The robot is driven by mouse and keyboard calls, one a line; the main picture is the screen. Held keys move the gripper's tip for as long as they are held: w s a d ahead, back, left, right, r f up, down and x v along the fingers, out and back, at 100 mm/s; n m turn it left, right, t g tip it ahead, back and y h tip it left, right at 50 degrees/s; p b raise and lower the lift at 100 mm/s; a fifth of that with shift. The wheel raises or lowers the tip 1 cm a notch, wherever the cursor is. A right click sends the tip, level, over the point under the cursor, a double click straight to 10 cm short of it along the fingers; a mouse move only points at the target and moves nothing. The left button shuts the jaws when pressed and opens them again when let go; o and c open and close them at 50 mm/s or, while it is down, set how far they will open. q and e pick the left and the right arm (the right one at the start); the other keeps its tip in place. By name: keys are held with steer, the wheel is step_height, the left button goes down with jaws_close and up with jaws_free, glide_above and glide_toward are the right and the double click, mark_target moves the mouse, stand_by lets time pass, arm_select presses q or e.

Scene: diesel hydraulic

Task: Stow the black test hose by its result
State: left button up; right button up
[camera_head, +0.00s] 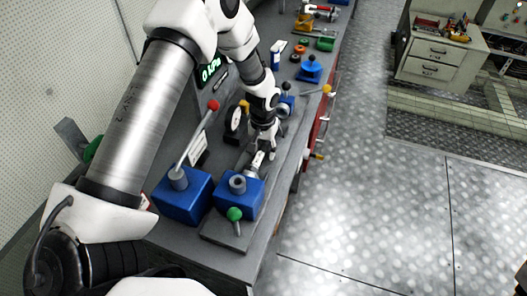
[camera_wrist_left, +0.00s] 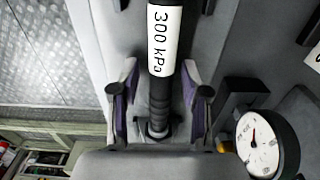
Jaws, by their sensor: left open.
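The black test hose (camera_wrist_left: 158,100) runs between the two fingers of my left gripper (camera_wrist_left: 160,92) in the left wrist view. The fingers stand apart, with visible gaps on both sides of the hose. A white label (camera_wrist_left: 163,42) on the hose reads 300 kPa. In the head view my left gripper (camera_head: 263,148) is low over the bench, and the pale hose label (camera_head: 258,160) shows just in front of it, near a blue block with a grey fitting (camera_head: 238,186). A green display (camera_head: 209,70) reads 0 kPa, partly behind my arm. My right gripper is not in view.
A round gauge (camera_head: 233,120) stands close beside the gripper; it also shows in the left wrist view (camera_wrist_left: 262,141). A red-knobbed lever (camera_head: 195,145) rises from another blue block (camera_head: 182,195). Blue fixtures and small parts line the far bench.

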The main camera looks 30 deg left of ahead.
mark_target(266, 142)
arm_select(q)
steer(key=shift+s+r, duration=0.1)
steer(key=shift+a, duration=0.1)
jaws_close()
steer(key=shift+f, duration=0.2)
steer(key=shift+w, duration=0.25)
steer(key=shift+w+a+b, duration=0.2)
steer(key=shift+w, duration=0.5)
steer(key=shift+w+a+b, duration=0.15)
steer(key=shift+w+b, duration=0.05)
steer(key=shift+w, duration=0.5)
steer(key=shift+r, duration=0.15)
steer(key=shift+r+p, duration=0.5)
steer(key=shift+p, duration=0.05)
steer(key=shift+r+p, duration=2.95)
steer(key=shift+r, duration=0.95)
